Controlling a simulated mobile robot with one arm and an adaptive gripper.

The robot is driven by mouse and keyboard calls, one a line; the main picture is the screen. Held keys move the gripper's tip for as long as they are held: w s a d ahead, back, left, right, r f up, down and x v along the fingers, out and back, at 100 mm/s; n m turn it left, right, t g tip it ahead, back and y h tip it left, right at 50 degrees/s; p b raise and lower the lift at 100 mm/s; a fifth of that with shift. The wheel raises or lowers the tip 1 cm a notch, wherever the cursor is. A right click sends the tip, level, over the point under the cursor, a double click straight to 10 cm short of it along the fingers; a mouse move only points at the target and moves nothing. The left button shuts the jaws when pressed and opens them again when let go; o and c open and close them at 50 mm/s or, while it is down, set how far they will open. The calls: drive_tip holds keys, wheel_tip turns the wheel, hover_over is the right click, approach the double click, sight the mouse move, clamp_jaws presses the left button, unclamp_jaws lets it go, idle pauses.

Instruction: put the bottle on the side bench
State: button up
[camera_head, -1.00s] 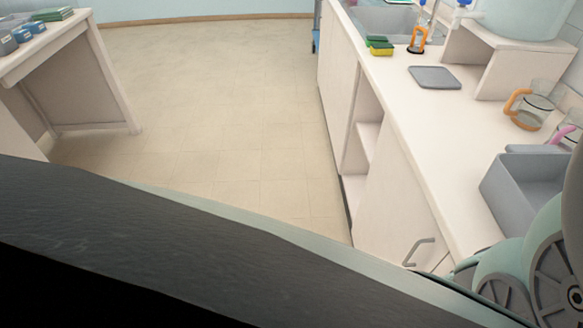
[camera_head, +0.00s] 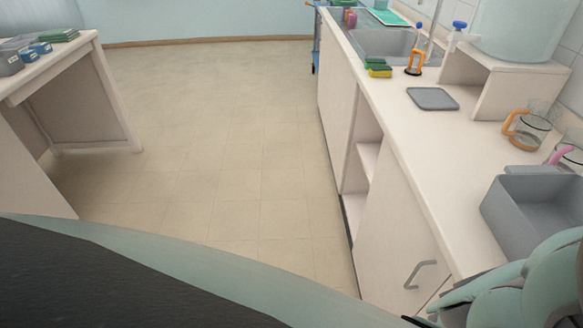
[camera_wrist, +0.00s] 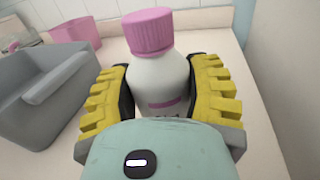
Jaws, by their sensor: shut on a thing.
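The bottle (camera_wrist: 152,72) is white with a pink ribbed cap and a pink band, seen upright in the wrist view. My gripper (camera_wrist: 160,98) is shut on it, with a yellow ribbed finger on each side of its body. The lower part of the bottle is hidden behind my gripper's body, so I cannot tell whether its base touches the bench. The white bench top (camera_wrist: 221,39) shows behind it. In the head view the bottle and my fingers are out of sight; part of my arm shows at the bottom right.
A grey bin (camera_head: 535,205) sits on the right counter (camera_head: 468,143), beside glass jugs (camera_head: 530,128). A grey mat (camera_head: 433,98), a sponge (camera_head: 379,70) and a sink (camera_head: 385,43) lie farther back. A pink container (camera_wrist: 75,32) shows in the wrist view. The floor (camera_head: 220,130) is clear; another table (camera_head: 50,58) stands left.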

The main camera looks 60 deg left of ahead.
drive_tip(key=shift+w+d+f, duration=0.25)
drive_tip(key=shift+w+f, duration=0.6)
drive_tip(key=shift+f, duration=0.1)
drive_tip(key=shift+w+d+f, duration=0.25)
drive_tip(key=shift+w+f, duration=0.6)
drive_tip(key=shift+f, duration=0.05)
drive_tip(key=shift+f, duration=0.15)
drive_tip(key=o, duration=1.3)
drive_tip(key=shift+c, duration=0.2)
drive_tip(key=b+v, duration=0.1)
drive_tip(key=v, duration=1.1)
drive_tip(key=shift+b, duration=0.4)
